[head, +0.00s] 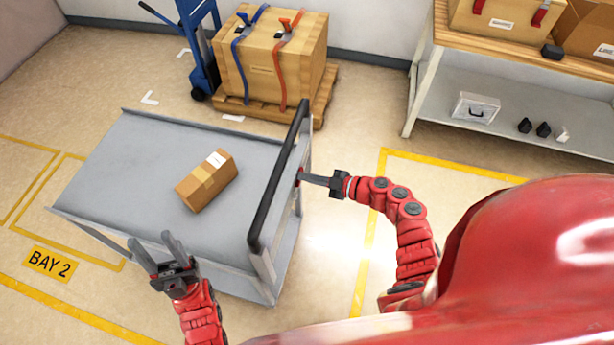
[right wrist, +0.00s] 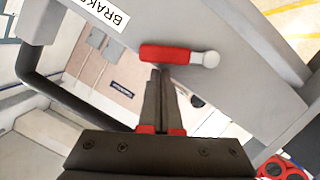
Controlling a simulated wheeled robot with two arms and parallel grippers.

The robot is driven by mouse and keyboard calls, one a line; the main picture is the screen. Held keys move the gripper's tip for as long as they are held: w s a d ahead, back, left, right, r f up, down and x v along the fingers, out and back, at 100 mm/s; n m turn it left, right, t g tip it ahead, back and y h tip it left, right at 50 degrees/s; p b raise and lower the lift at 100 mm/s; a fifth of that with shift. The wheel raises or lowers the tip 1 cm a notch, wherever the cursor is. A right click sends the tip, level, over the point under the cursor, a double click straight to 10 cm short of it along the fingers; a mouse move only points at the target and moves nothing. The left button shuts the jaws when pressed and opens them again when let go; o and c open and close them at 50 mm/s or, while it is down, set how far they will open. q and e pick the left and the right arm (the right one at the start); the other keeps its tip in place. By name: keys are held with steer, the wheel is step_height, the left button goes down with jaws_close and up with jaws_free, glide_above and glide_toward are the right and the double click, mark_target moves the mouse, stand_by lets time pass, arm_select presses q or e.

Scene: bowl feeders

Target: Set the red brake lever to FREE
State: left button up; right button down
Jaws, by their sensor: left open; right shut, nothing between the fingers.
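The red brake lever (right wrist: 172,54) lies nearly level in the right wrist view, on the cart's grey end panel (right wrist: 235,85), with a pale round end (right wrist: 211,58) at its right. A white label (right wrist: 98,12) reading "BRAK", partly cut off, is above left; no FREE marking is visible. My right gripper (right wrist: 160,72) is shut and empty, its tips just below the lever's middle; I cannot tell whether they touch. In the head view my right gripper (head: 302,177) is at the cart's handle end, hiding most of the lever. My left gripper (head: 152,250) is open and empty by the cart's near edge.
The grey cart (head: 140,165) carries a cardboard box (head: 205,185) and has a black handle bar (head: 275,185). A strapped crate (head: 265,65) on a pallet and a blue hand truck (head: 203,65) stand behind. A shelf (head: 540,95) is at right. Floor right of the cart is clear.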

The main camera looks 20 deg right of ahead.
steer(key=shift+w+d+f+m, duration=0.1)
steer(key=shift+w+m, duration=0.05)
steer(key=shift+m, duration=0.15)
